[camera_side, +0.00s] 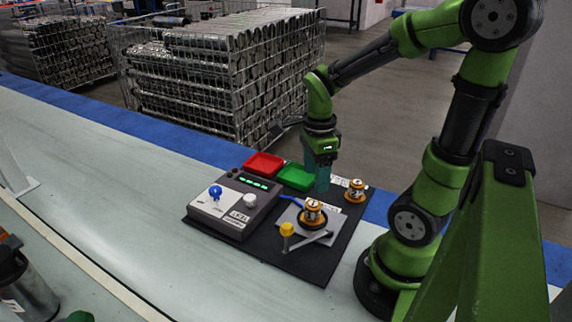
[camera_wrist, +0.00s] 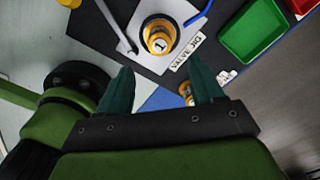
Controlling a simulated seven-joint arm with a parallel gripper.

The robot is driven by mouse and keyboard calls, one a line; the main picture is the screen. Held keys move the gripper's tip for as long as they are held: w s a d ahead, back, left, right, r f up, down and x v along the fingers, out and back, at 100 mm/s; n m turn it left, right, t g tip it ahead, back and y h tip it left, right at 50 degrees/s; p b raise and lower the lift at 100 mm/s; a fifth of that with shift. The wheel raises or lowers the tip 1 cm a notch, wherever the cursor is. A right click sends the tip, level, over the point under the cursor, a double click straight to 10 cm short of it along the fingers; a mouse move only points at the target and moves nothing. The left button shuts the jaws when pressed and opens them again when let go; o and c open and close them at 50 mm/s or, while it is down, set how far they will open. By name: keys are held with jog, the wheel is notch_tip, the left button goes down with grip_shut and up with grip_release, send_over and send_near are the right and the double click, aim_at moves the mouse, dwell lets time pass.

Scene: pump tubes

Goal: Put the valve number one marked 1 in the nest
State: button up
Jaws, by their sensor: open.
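An orange and white valve marked 1 (camera_wrist: 159,40) stands upright in a black ring on the grey plate (camera_wrist: 188,12), which looks like the nest. The same valve (camera_side: 312,213) shows in the side view, beside a lever with a yellow knob (camera_side: 287,229). A second orange valve (camera_side: 355,191) stands to the right on the black mat. It is partly hidden by my gripper in the wrist view (camera_wrist: 186,92), and I cannot read its mark. My gripper (camera_side: 322,187) is open, pointing down above and behind the valve marked 1. Its teal fingers (camera_wrist: 161,64) hold nothing.
A grey control box (camera_side: 235,210) with a blue knob and green lights stands left on the black mat (camera_side: 300,264). Red (camera_side: 263,164) and green (camera_side: 296,177) trays lie behind. A blue tube runs to the plate.

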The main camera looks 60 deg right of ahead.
jog(key=a+r+n+t+y, duration=0.2)
jog(key=a+r+n+t, duration=0.5)
jog(key=n, duration=1.6)
jog(key=a+r, duration=0.4)
jog(key=a, duration=0.1)
jog(key=shift+w, duration=0.35)
